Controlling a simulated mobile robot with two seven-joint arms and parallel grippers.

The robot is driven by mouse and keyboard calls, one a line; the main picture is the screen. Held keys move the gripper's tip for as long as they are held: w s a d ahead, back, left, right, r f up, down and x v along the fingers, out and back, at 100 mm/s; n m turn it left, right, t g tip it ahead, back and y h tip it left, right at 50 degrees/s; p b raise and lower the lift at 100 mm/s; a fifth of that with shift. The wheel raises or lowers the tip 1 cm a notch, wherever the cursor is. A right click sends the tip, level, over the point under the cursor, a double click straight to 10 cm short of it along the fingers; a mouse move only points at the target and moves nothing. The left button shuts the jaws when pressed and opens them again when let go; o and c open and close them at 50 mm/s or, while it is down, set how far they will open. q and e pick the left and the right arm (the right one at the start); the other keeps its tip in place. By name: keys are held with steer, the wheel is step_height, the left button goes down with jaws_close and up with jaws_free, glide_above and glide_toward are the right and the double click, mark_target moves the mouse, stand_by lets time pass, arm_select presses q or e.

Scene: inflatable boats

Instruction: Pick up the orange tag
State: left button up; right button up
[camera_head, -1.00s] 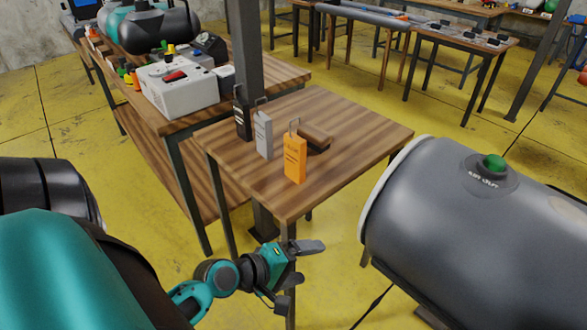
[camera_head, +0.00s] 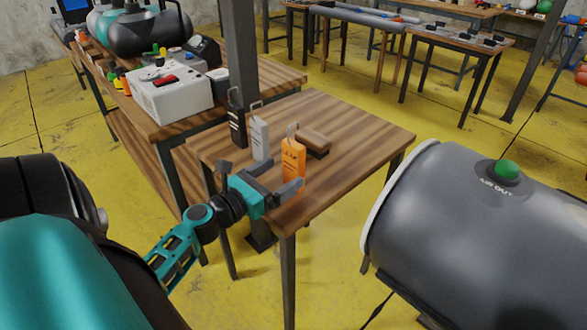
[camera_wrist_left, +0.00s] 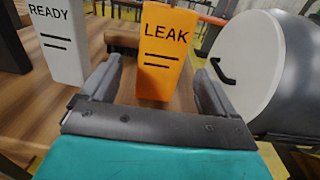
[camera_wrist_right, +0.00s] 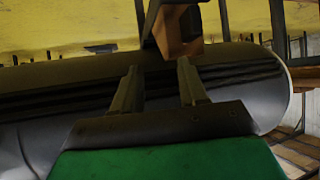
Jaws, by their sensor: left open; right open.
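The orange tag (camera_head: 293,165) stands upright near the front edge of the small wooden table (camera_head: 345,165). In the left wrist view the orange tag (camera_wrist_left: 166,55) reads LEAK and stands ahead, between the finger lines. My left gripper (camera_head: 283,180) is open and empty, close to the tag at its near side; in the left wrist view its fingers (camera_wrist_left: 157,85) flank the tag's lower part. I cannot tell whether they touch it. My right gripper (camera_wrist_right: 158,85) is open and empty in the right wrist view, with a grey cylinder behind it. It is not seen in the head view.
A grey tag (camera_head: 260,138), marked READY in the left wrist view, and a black tag (camera_head: 237,125) stand left of the orange tag. A dark post (camera_head: 241,60) rises behind the tags.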

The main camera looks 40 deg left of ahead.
mark_target(299, 162)
arm_select(q)
steer(key=w, duration=0.6)
steer(key=shift+w+d, duration=0.15)
steer(key=shift+w, duration=0.25)
steer(key=shift+f, duration=0.1)
steer(key=shift+c, duration=0.4)
steer(key=c, duration=1)
